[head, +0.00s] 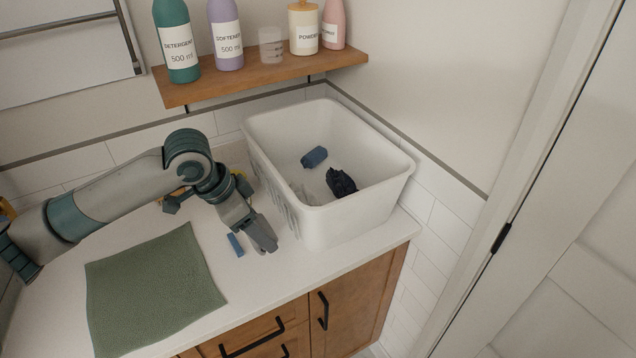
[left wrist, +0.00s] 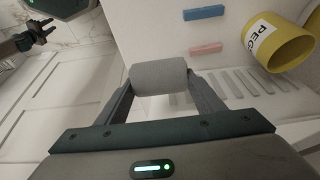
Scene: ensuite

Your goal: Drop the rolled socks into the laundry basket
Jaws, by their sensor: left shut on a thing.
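My left gripper (head: 262,240) is shut on the rolled socks, a grey roll (left wrist: 160,78) held across its fingertips in the left wrist view. The white laundry basket (head: 388,182) stands at the counter's right end, open at the top. Inside lie a blue rolled piece (head: 314,157) and a dark navy crumpled piece (head: 341,182). My right gripper (left wrist: 48,35) shows small in the left wrist view, fingers apart and empty.
A blue peg (head: 236,245) and a pink peg (left wrist: 205,48) lie near a yellow pegs cup (left wrist: 278,42). A green towel (head: 150,285) lies flat on the counter at left. A wooden shelf (head: 265,75) with several bottles hangs above, behind the basket.

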